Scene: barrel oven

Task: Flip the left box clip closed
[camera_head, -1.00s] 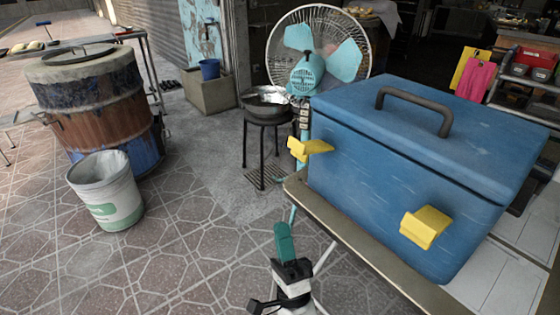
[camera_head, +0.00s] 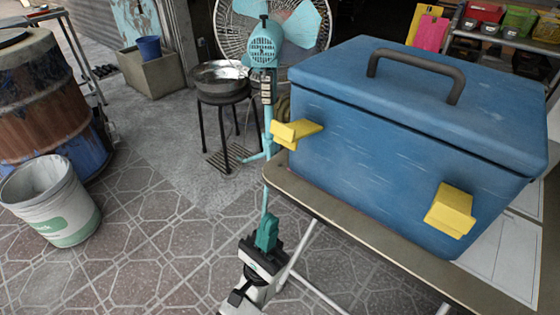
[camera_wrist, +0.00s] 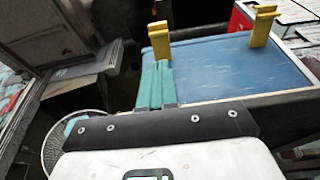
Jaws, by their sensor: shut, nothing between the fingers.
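The blue box (camera_head: 400,150) stands on a table at the right in the head view; its lid is down. Its left yellow clip (camera_head: 295,132) sticks out from the front face, swung open. Its right yellow clip (camera_head: 450,210) also sticks out. In the wrist view the box (camera_wrist: 230,68) shows with one clip (camera_wrist: 159,42) just beyond my fingers and the other clip (camera_wrist: 262,26) farther right. My gripper (camera_head: 267,230) has teal fingers, shut and empty. In the head view it is below and left of the left clip, apart from it, in front of the table edge.
The table (camera_head: 375,247) has a front edge close to my gripper. A teal fan (camera_head: 270,45) and a stool with a metal bowl (camera_head: 220,75) stand behind left. A white bucket (camera_head: 50,200) and a rusty barrel (camera_head: 40,95) are at the left. The tiled floor between is clear.

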